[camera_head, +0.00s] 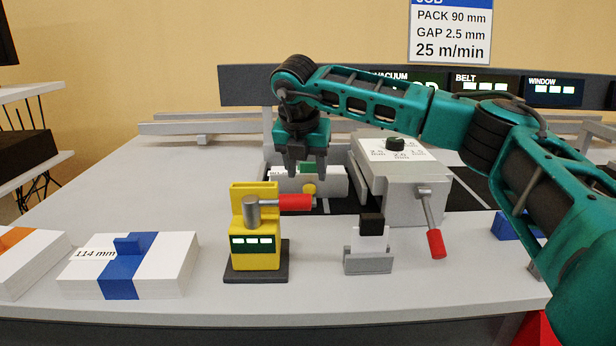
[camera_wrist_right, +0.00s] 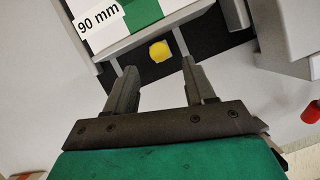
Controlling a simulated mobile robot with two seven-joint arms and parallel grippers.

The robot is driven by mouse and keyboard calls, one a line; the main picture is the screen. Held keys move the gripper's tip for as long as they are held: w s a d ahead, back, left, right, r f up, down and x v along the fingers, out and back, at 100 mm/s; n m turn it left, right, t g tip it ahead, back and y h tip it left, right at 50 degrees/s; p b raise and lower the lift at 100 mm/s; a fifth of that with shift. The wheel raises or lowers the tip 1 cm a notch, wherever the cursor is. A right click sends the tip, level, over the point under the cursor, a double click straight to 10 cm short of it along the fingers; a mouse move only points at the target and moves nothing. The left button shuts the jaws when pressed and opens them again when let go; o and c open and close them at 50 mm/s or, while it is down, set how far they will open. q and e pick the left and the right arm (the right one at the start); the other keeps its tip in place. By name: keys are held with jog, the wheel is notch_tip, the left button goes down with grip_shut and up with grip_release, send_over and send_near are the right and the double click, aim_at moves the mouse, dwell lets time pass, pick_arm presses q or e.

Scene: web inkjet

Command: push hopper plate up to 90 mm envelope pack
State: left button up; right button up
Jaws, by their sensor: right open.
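The 90 mm envelope pack (camera_head: 336,178) is white with a green band and lies in the machine's feed area. Its label and band show in the right wrist view (camera_wrist_right: 98,10). The hopper plate (camera_wrist_right: 124,46) is a grey edge along the pack's near side, with a yellow knob (camera_wrist_right: 160,51) in front. The knob also shows in the head view (camera_head: 309,189). Any gap between plate and pack is too small to tell. My right gripper (camera_head: 306,174) is open and empty, fingers pointing down above the knob area. In the wrist view the knob appears between and beyond its fingertips (camera_wrist_right: 159,68). My left gripper is out of view.
A yellow device (camera_head: 255,228) with a red-handled lever stands in front of the feed area. A grey box (camera_head: 410,190) with a dial and red-handled lever is right of it. A 114 mm pack (camera_head: 170,265) lies at left. A small black-topped block (camera_head: 370,240) stands front right.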

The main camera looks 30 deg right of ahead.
jog(key=p+v, duration=0.1)
jog(key=v, duration=0.7)
jog(key=shift+r, duration=0.35)
jog(key=shift+c, duration=0.4)
